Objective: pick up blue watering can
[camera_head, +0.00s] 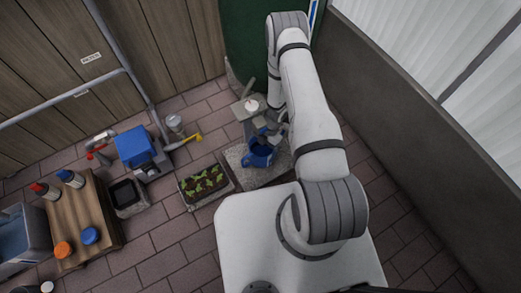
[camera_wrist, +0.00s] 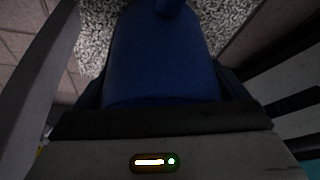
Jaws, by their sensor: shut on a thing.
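The blue watering can (camera_head: 259,156) stands on a grey stone slab (camera_head: 276,174) in the head view, just left of my arm. In the wrist view the blue can (camera_wrist: 165,55) fills the upper middle, close to the camera. My gripper (camera_head: 268,136) is at the can and shut on it. In the wrist view, dark finger parts lie at both sides of the can. The exact spot of the grip and any gap between the can and the slab are hidden.
A planter with green seedlings (camera_head: 205,184) sits just left of the slab. A blue box-shaped thing (camera_head: 134,147), a black tray (camera_head: 127,194) and a wooden crate with bottles (camera_head: 108,231) are further left. A grey wall (camera_head: 430,120) runs along the right.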

